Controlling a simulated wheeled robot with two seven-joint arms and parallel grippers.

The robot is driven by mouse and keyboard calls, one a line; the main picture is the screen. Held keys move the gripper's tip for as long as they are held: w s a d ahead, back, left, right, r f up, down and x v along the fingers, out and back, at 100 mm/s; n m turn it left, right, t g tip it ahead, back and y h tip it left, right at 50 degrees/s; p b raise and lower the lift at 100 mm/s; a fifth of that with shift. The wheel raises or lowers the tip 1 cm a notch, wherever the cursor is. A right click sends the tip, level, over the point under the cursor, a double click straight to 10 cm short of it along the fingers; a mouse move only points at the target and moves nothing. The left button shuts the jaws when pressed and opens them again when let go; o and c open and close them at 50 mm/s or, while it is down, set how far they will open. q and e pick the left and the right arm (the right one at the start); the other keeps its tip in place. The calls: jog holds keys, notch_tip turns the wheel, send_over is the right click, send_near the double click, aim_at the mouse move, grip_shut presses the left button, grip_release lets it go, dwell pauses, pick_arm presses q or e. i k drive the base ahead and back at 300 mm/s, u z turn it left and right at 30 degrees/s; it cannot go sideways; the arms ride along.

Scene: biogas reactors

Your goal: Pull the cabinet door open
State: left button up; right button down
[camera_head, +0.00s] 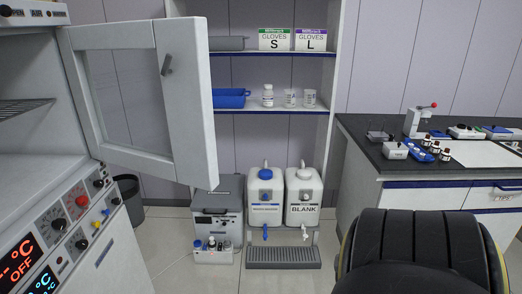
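A white door (188,115) with a glass window stands swung open at the left. It is joined to the large white cabinet (22,130), whose interior with a wire shelf shows at the left edge. Neither of my grippers shows in the head view. Nothing is seen touching the door or its handle.
Control knobs and displays (60,235) sit below the cabinet opening. Open shelves (275,111) with glove boxes stand behind the door, above two white canisters (266,195). A dark-topped bench (440,165) stands right. A large black ribbed part blocks the lower right. Floor shows between.

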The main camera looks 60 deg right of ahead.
aim_at(188, 97)
jog(key=u, duration=0.45)
jog(key=k, duration=0.2)
jog(key=z, duration=1.6)
